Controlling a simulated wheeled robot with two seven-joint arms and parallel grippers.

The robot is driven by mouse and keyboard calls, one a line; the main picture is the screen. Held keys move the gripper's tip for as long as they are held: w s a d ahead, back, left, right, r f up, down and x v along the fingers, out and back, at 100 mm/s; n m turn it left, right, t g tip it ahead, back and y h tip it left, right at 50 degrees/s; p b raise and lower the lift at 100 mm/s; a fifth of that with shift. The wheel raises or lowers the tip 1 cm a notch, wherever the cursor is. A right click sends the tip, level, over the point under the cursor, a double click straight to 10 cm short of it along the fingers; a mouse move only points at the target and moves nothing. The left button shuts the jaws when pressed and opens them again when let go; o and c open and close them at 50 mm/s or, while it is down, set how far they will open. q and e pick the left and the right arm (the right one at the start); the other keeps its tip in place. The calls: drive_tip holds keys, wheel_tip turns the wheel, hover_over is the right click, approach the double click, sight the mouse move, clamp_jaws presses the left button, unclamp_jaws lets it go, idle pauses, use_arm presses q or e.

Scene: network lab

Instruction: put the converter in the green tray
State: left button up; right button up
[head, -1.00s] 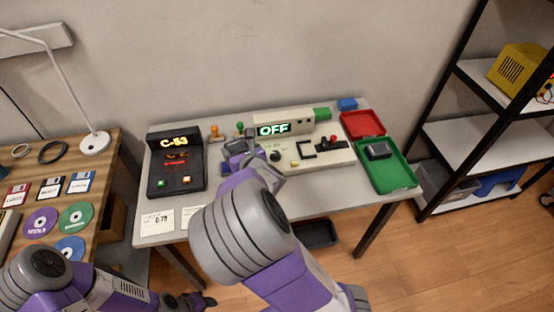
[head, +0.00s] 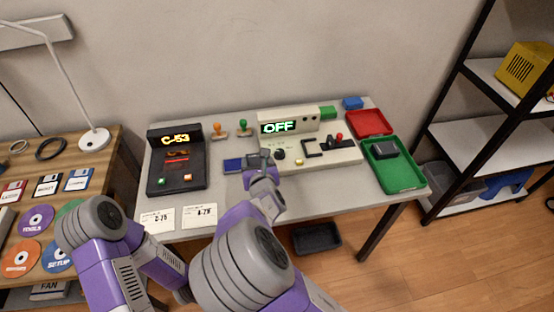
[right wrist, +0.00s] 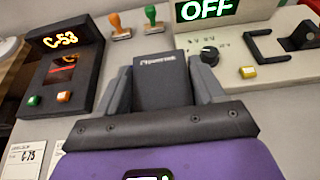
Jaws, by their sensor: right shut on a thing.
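The converter, a dark box with white lettering (right wrist: 162,82), is held between the two fingers of my right gripper (right wrist: 165,88) in the right wrist view. In the head view my right gripper (head: 259,158) is over the middle of the grey table, just left of the console showing OFF, and the arm hides part of what it holds. The green tray (head: 408,181) is at the table's right end, apart from the gripper, with another dark box (head: 385,149) in it. My left arm shows at lower left; its gripper is not in view.
A red tray (head: 369,122) adjoins the green one at the back. A black C-53 device (head: 177,180) is at left, and two stamps (head: 219,132) stand behind. A shelf rack (head: 480,135) is at right.

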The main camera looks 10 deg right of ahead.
drive_tip(key=f+b, duration=0.1)
drive_tip(key=f, duration=0.2)
drive_tip(key=f+b, duration=0.2)
drive_tip(key=f, duration=0.2)
drive_tip(key=f+b, duration=0.1)
drive_tip(key=f, duration=0.2)
drive_tip(key=shift+a+f+b, duration=0.25)
drive_tip(key=shift+f+b, duration=0.05)
drive_tip(key=shift+b, duration=0.1)
drive_tip(key=shift+r, duration=0.1)
drive_tip(key=o, duration=1.2)
drive_tip(key=shift+f, duration=0.2)
